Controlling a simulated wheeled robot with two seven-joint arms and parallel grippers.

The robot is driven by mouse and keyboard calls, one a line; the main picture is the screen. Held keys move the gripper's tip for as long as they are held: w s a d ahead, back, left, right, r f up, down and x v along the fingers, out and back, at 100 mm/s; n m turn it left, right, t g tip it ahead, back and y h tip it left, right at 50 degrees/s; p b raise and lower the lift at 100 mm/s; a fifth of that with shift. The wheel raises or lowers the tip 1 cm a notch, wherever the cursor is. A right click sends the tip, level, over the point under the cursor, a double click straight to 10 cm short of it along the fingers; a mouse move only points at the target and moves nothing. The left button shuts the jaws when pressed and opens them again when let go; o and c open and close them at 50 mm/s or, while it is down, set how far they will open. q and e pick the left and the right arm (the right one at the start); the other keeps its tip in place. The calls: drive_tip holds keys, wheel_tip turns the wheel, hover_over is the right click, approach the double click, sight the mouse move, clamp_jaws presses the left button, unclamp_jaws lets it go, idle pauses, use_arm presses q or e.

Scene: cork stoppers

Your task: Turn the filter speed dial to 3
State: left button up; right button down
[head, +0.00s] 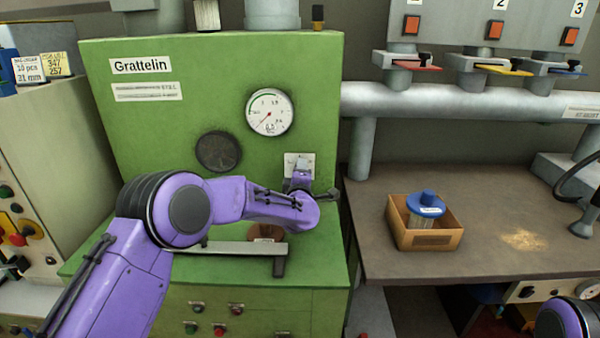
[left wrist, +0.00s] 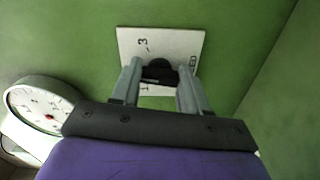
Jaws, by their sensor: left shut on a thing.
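The filter speed dial is a dark knob (left wrist: 158,71) on a white square plate (left wrist: 190,42), which is fixed to the green machine. In the left wrist view a 3 shows at the plate's upper left and a 1 at its lower left; a mark at the right is too small to read. My left gripper (left wrist: 158,78) is shut on the knob, one finger on each side. In the head view the plate (head: 289,158) shows behind my left gripper (head: 299,176), and the knob is hidden. The knob's pointer cannot be made out. My right gripper is out of view.
A round gauge (head: 269,112) sits above the plate, with a dark round port (head: 218,151) to its left. A grey bar (head: 225,248) crosses below my left forearm. On the bench at right stands a cardboard box (head: 448,240) holding a blue-lidded jar (head: 427,204).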

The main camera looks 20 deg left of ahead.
use_arm(q)
drive_tip(key=shift+f+m+p, duration=0.15)
drive_tip(key=shift+m+p, duration=0.35)
drive_tip(key=shift+m, duration=2.05)
drive_tip(key=shift+f+m+p, duration=0.15)
drive_tip(key=shift+m+p, duration=0.35)
drive_tip(key=shift+m, duration=2.05)
drive_tip(key=shift+s+f, duration=0.1)
drive_tip(key=o, duration=1.1)
drive_tip(key=shift+c, duration=0.2)
drive_tip(key=shift+s, duration=0.1)
drive_tip(key=b+v, duration=0.1)
drive_tip(key=v, duration=0.9)
drive_tip(key=shift+b, duration=0.4)
